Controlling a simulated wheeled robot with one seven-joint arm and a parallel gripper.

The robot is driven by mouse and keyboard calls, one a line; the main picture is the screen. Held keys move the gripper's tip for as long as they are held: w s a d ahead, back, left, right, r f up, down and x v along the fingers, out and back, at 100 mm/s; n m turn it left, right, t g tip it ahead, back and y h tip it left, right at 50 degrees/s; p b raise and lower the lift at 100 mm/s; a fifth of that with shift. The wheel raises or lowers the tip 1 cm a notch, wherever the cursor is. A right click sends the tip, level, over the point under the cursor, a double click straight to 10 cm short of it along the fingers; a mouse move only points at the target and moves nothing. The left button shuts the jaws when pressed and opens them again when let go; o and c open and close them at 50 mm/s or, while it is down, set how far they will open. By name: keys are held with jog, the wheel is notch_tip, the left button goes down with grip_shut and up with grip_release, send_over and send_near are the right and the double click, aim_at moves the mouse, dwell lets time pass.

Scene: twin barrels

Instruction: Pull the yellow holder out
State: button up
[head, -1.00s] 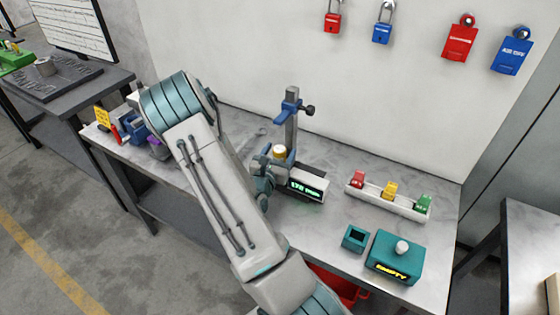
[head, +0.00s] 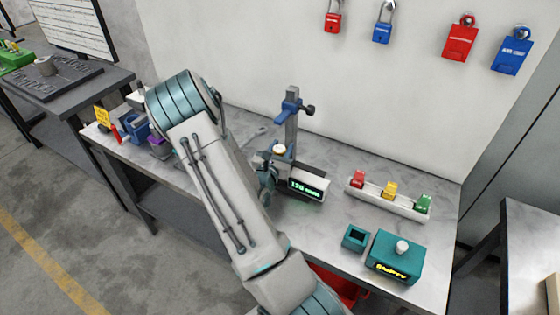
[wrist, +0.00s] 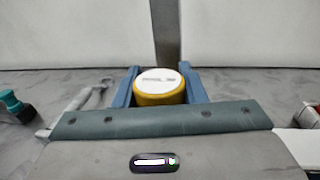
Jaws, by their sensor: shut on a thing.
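The yellow holder (wrist: 160,96) is a short round yellow piece with a white, printed top. In the wrist view it sits between the two blue fingers of my gripper (wrist: 158,88), which is shut on it. In the head view the yellow holder (head: 280,150) shows as a small pale top at the foot of an upright grey post with a blue clamp (head: 291,106). My gripper (head: 268,172) is partly hidden behind my own arm there. The holder's underside is hidden, so I cannot tell whether it touches what is below.
A box with a lit green display (head: 307,187) stands just right of my gripper. Farther right are a white tray (head: 365,199) with red, yellow and green pieces, and a teal box (head: 396,254). A wall stands behind the bench.

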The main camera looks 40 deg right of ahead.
jog(key=shift+r+p, duration=0.45)
jog(key=shift+r, duration=0.3)
jog(key=shift+r+p, duration=2.7)
jog(key=shift+r, duration=0.85)
